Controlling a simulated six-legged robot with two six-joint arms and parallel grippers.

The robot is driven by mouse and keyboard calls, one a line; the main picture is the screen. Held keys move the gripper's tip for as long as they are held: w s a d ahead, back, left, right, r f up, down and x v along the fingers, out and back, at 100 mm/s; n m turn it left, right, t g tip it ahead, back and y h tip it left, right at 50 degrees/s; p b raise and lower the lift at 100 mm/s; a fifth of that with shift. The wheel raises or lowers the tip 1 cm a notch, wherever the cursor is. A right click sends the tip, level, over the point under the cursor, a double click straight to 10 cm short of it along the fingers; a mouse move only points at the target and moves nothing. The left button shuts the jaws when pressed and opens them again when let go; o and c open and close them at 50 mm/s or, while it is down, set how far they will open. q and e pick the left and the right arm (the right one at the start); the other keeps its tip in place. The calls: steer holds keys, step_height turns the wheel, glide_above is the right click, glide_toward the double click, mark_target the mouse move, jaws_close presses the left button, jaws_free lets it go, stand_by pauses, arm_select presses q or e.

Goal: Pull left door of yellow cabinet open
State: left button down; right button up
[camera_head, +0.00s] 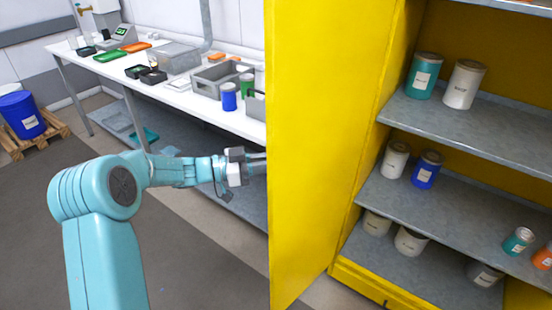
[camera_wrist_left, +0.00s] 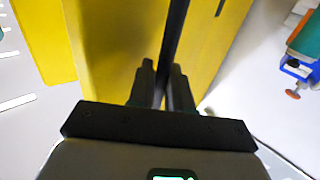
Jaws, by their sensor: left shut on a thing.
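The yellow cabinet (camera_head: 346,268) stands at the right of the head view with its shelves exposed. Its left door (camera_head: 312,150) is swung open toward me, a tall yellow panel. My left gripper (camera_head: 258,163) is at the door's far-left side in the head view, its fingertips partly hidden behind the door edge. In the left wrist view the fingers (camera_wrist_left: 163,88) are shut on a dark upright bar handle (camera_wrist_left: 176,32) in front of the yellow door (camera_wrist_left: 120,50). My right gripper is not in view.
The cabinet shelves (camera_head: 440,210) hold several labelled cans. A white workbench (camera_head: 190,100) with trays, bins and jars stands behind my left arm. A blue drum (camera_head: 22,115) sits on a wooden pallet at the far left. Grey floor is clear at lower left.

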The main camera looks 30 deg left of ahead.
arm_select(q)
steer(key=shift+w+r, duration=0.2)
steer(key=shift+r, duration=0.1)
steer(key=c, duration=1.2)
jaws_free()
steer(key=shift+w, duration=0.1)
steer(key=b+v, duration=0.2)
steer(key=v, duration=1.4)
steer(key=shift+a+f, duration=0.1)
steer(key=shift+f, duration=0.1)
steer(key=shift+a, duration=0.1)
